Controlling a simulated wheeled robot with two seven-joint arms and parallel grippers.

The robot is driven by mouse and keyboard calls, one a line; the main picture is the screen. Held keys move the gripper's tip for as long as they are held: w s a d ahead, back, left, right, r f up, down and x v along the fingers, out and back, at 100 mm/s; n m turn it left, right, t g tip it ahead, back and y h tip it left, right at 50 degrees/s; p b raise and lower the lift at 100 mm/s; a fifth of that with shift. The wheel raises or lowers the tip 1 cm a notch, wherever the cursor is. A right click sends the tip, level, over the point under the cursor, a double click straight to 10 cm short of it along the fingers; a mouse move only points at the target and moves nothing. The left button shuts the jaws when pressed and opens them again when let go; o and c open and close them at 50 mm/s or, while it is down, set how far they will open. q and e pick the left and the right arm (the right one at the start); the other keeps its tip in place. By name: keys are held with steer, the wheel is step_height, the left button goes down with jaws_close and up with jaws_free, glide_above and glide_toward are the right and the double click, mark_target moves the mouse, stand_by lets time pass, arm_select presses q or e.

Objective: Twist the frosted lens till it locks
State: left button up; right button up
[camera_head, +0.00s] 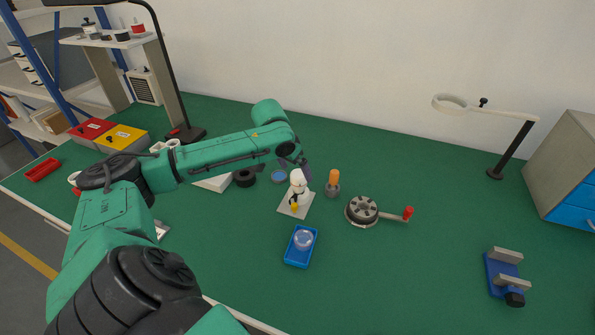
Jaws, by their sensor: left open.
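A white rounded piece, which looks like the frosted lens (297,176), sits at the top of a small white fixture standing on a square pale base plate (286,210). A small yellow part (294,207) shows at the fixture's front. My left arm reaches in from the left, and my left gripper (303,170) is open at the upper right of the white piece. It is too small to tell whether the fingers touch it or stand around it. A clear, rounded piece (304,238) lies in a blue tray (298,261) in front. My right gripper is out of view.
An orange-topped grey holder (333,183) stands close to the right of the fixture. Beyond it is a round grey device with a red-handled crank (362,210). A blue vise (503,275) is at far right. Green table (420,270) is clear between them.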

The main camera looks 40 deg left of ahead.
mark_target(298, 174)
arm_select(q)
steer(key=x, duration=0.2)
steer(key=shift+w+f, duration=0.1)
steer(key=shift+f, duration=0.35)
steer(key=shift+w+f, duration=0.1)
steer(key=shift+c, duration=0.5)
steer(key=c, duration=1.3)
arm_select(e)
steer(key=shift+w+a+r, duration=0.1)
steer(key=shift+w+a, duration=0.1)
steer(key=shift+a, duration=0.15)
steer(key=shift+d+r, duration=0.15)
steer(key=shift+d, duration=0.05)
arm_select(q)
steer(key=shift+p, duration=0.3)
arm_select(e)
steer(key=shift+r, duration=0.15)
